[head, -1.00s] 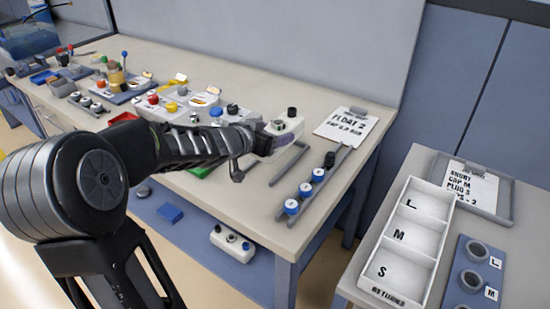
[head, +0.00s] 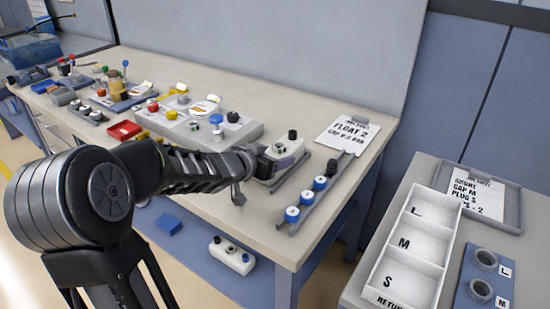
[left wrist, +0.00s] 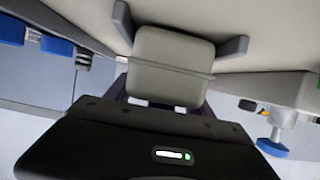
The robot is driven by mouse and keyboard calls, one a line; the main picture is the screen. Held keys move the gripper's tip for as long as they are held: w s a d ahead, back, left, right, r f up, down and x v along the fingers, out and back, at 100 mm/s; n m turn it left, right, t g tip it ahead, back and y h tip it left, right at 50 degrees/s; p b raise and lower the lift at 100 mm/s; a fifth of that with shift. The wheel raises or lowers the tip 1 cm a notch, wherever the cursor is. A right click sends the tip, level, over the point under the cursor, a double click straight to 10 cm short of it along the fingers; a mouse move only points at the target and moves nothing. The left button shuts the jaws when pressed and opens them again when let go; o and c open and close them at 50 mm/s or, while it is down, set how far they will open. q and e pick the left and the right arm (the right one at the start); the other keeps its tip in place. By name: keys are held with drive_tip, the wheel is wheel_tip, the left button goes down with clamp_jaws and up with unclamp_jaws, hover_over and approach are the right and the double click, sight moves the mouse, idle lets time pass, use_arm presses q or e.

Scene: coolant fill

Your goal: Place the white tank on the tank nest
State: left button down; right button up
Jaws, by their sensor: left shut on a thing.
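The white tank (head: 290,148), with a dark cap on top, is at the right part of the long bench in the head view. My left gripper (head: 268,163) is shut on it from the left side. The tank nest (head: 292,171) shows as a grey rail just right of the tank; its other side is hidden behind the gripper and tank. In the left wrist view the tank's pale body (left wrist: 172,62) lies between two grey nest rails (left wrist: 234,47). I cannot tell whether the tank rests on the bench. My right gripper is not in view.
A grey rack (head: 312,205) with blue-capped items stands right of the nest. A sign board (head: 347,134) lies behind it. Another white tank (head: 232,256) sits on the lower shelf. A returns tray (head: 412,243) is on the right table.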

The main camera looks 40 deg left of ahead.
use_arm(q)
drive_tip(key=shift+c, duration=1.9)
unclamp_jaws()
drive_tip(key=shift+f, duration=0.15)
drive_tip(key=shift+r, duration=0.25)
drive_tip(key=shift+s+r, duration=0.1)
drive_tip(key=shift+s, duration=0.15)
drive_tip(key=p+v, duration=0.4)
drive_tip(key=v, duration=0.6)
drive_tip(key=shift+s+r, duration=0.15)
drive_tip(key=shift+r, duration=0.1)
drive_tip(key=shift+s+d, duration=0.1)
drive_tip(key=shift+s, duration=0.4)
